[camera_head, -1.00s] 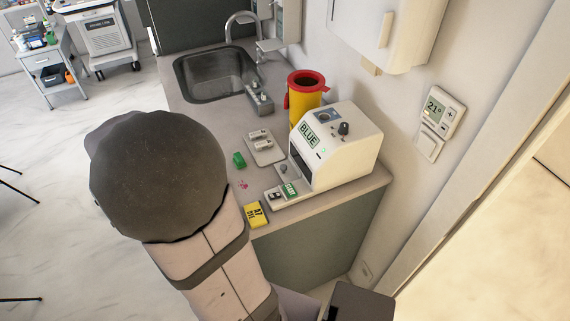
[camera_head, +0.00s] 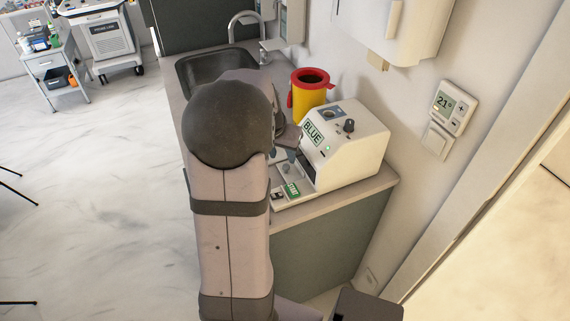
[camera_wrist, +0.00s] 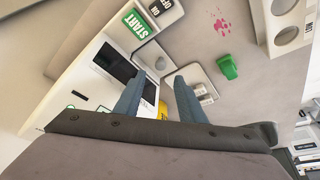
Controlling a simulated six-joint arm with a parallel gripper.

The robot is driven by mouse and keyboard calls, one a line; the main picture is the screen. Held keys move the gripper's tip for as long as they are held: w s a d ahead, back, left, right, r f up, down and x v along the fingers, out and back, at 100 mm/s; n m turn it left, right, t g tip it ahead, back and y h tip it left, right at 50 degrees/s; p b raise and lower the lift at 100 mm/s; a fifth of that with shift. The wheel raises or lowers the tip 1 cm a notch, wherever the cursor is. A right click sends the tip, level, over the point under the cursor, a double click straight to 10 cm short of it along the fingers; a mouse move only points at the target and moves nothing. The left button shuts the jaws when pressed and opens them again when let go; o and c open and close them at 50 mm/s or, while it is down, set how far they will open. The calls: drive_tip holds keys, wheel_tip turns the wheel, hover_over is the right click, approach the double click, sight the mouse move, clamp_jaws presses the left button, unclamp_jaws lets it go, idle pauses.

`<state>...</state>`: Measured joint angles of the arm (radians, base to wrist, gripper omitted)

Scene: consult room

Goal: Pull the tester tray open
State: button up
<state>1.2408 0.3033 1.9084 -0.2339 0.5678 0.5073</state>
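The tester is a white box labelled BLUE (camera_head: 350,152) at the right end of the counter. Its dark front opening (camera_wrist: 115,62) and green START label (camera_wrist: 136,23) show in the wrist view. How far the tray is out I cannot tell.
A yellow sharps bin with a red rim (camera_head: 309,88) stands behind the tester. A sink (camera_head: 205,68) lies at the back.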

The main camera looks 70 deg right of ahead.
sight(286, 166)
drive_tip(key=shift+p+x, duration=1)
drive_tip(key=shift+x, duration=2.55)
drive_tip(key=shift+f, duration=0.1)
clamp_jaws()
